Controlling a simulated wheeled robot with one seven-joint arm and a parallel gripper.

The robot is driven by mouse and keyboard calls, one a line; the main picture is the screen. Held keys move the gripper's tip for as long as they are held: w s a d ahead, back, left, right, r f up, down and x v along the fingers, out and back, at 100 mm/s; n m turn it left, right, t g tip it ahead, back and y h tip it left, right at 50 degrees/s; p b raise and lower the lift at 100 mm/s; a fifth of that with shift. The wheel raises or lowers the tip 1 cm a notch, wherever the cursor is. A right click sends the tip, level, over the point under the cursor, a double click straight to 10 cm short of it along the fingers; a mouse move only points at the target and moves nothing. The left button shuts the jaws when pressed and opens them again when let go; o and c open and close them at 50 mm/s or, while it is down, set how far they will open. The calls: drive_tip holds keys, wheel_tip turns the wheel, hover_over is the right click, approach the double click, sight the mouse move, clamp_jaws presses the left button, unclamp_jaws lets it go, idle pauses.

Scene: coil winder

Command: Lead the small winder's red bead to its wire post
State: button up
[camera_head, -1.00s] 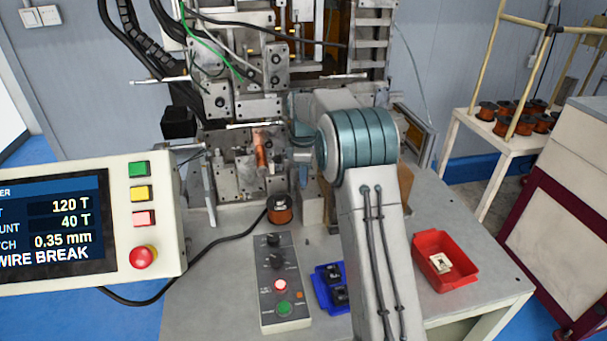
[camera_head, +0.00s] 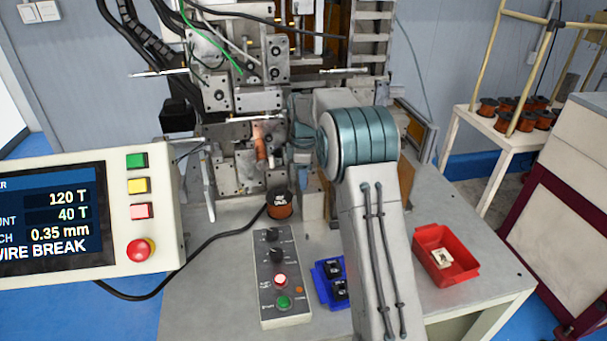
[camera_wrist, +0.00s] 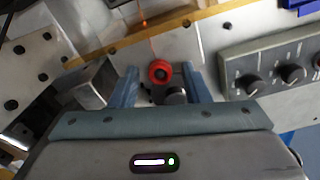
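In the wrist view, the red bead (camera_wrist: 160,71) is a small ring with a dark centre. It sits between the two blue-grey fingers of my gripper (camera_wrist: 159,69), with a visible gap on each side. The gripper is open. A thin orange wire (camera_wrist: 150,42) runs up from the bead towards a glowing orange spot. A dark round stub (camera_wrist: 176,96) lies just below the bead; I cannot tell whether it is the wire post. In the head view, my arm hides most of the gripper, and the bead cannot be made out. The winder (camera_head: 235,160) has a copper-coloured coil (camera_head: 261,146).
A wire spool (camera_head: 279,204) stands before the winder. A knob panel (camera_head: 277,265) is on the table, and also shows in the wrist view (camera_wrist: 270,68). A blue tray (camera_head: 322,274) and a red tray (camera_head: 466,268) lie nearby. The screen (camera_head: 52,222) reads "WIRE BREAK".

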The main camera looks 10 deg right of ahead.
drive_tip(key=shift+r, duration=0.15)
wheel_tip(320, 180, up, 14)
drive_tip(key=b, duration=0.1)
drive_tip(key=shift+f, duration=0.25)
drive_tip(key=shift+s+r, duration=0.1)
idle(1.5)
